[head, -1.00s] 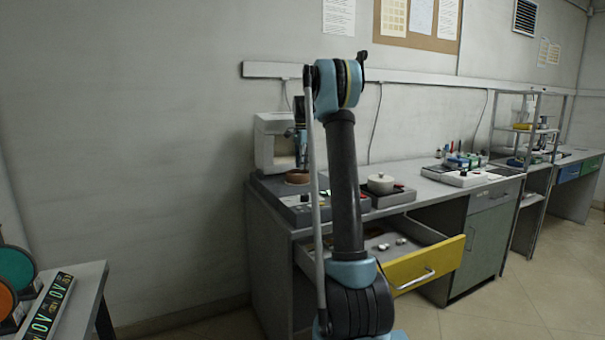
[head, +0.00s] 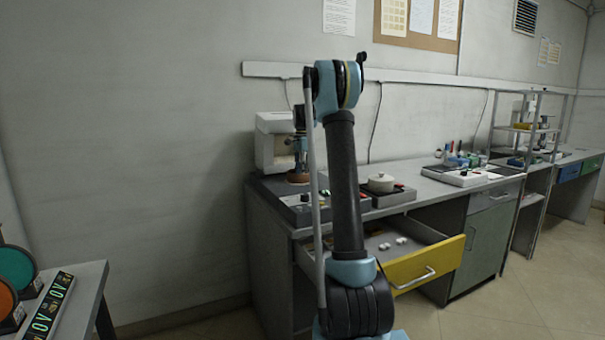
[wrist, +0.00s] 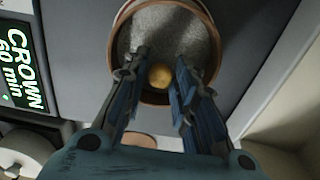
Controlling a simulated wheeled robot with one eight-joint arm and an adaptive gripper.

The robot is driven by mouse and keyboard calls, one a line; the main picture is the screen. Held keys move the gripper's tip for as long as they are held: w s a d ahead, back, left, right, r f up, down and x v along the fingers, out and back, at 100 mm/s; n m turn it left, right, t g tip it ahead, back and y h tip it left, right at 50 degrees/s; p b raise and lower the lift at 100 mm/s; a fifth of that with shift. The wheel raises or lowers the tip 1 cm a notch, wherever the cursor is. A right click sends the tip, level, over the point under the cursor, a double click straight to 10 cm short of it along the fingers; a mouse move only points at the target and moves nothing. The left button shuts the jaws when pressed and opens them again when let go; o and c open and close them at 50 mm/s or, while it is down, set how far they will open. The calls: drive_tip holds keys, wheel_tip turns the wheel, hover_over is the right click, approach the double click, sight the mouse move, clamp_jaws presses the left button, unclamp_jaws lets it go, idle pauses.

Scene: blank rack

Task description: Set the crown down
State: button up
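The crown, a small gold rounded piece (wrist: 160,76), shows in the wrist view inside a round brown-rimmed bowl with a grey, grainy inside (wrist: 158,28). My gripper (wrist: 162,68) reaches into the bowl, with one finger on each side of the crown. A narrow gap shows between the crown and each finger, so the gripper looks open around it. Whether the crown rests on the grey surface is hard to tell. In the head view my gripper (head: 300,160) is down at the brown bowl (head: 299,178); the crown is too small to see there.
A lit display reading "CROWN 60 min" (wrist: 20,70) lies beside the bowl. A white machine (head: 273,145) stands behind it. A yellow-fronted drawer (head: 425,265) stands open below.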

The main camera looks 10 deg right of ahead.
wheel_tip(320, 180, up, 12)
idle(0.6)
drive_tip(key=shift+s, duration=0.1)
